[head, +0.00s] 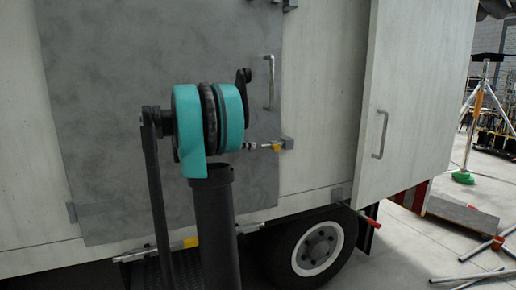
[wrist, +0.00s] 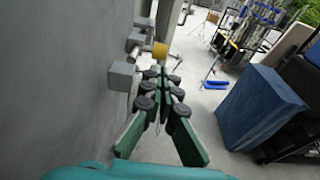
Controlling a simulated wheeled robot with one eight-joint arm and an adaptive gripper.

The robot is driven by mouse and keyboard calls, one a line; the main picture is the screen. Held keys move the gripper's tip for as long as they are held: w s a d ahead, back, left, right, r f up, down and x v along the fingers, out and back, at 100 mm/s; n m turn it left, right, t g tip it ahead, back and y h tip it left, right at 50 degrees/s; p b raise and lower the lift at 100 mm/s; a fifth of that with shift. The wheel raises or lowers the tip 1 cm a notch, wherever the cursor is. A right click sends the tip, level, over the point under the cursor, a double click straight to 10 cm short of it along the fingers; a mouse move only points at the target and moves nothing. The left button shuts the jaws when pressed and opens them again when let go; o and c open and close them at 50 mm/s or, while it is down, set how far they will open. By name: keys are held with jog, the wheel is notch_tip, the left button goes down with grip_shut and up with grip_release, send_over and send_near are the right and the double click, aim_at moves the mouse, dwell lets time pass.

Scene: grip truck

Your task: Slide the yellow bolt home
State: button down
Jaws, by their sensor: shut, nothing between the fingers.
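The yellow bolt (head: 277,147) shows as a small yellow piece with a silver rod, beside a grey bracket on the truck's grey door panel (head: 110,110). In the wrist view, its round yellow knob (wrist: 159,50) sticks out from the grey wall on a metal rod between grey blocks (wrist: 122,76). My gripper (wrist: 158,72) has green fingers with dark round joints. The fingers are shut and empty, with the tips just below the knob in the picture; I cannot tell whether they touch it.
A vertical handle (head: 269,82) stands out from the panel. An open white door (head: 415,110) with a handle is at the right. A wheel (head: 318,247) is below. In the wrist view, a blue box (wrist: 262,105) stands at the right, with open floor between.

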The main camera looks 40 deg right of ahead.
jog(key=v, duration=0.5)
jog(key=shift+a+r, duration=0.1)
jog(key=shift+a, duration=0.2)
jog(key=s+a+f+m+t+y, duration=0.2)
jog(key=s+a+f+m+y, duration=0.15)
jog(key=a+f, duration=0.45)
jog(key=s+a+f+m+t+y, duration=0.25)
jog(key=s+a+f, duration=0.2)
jog(key=f, duration=0.75)
jog(key=s+a+f+m+t+y, duration=0.1)
jog(key=s+a+f+m+y, duration=0.3)
jog(key=s+a+f, duration=0.2)
jog(key=s+a+f+m+t+y, duration=0.2)
jog(key=s+a+f+m+y, duration=0.3)
jog(key=a+f, duration=0.5)
jog(key=s+a, duration=0.1)
jog(key=a, duration=0.2)
jog(key=shift+s+a+f, duration=0.35)
jog(key=shift+a, duration=0.05)
jog(key=shift+t, duration=0.25)
